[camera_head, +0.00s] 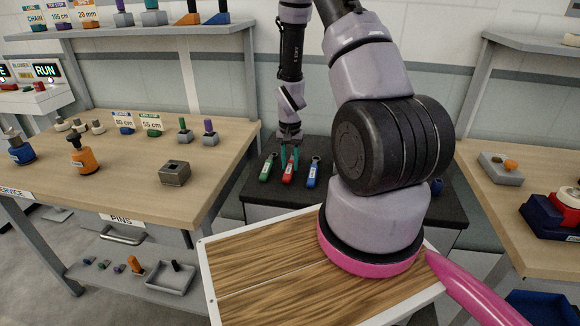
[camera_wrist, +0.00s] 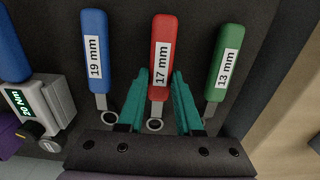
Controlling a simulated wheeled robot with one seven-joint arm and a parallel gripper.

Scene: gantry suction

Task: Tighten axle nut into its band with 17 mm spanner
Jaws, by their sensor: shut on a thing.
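The 17 mm spanner has a red handle with a white label; it lies on the dark mat in the head view (camera_head: 288,173) and fills the middle of the wrist view (camera_wrist: 162,40). My gripper (camera_wrist: 160,82), with teal fingers, is shut on its handle near the neck, one finger on each side. The gripper also shows in the head view (camera_head: 289,157), pointing down at the mat. The spanner's ring end shows between the fingers in the wrist view. I cannot pick out the axle nut or its band.
The blue 19 mm spanner (camera_wrist: 95,50) and green 13 mm spanner (camera_wrist: 226,60) lie close on either side. A 20 Nm tool (camera_wrist: 38,108) is beside the blue one. A wooden bench (camera_head: 110,165) stands left, another bench (camera_head: 530,185) right.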

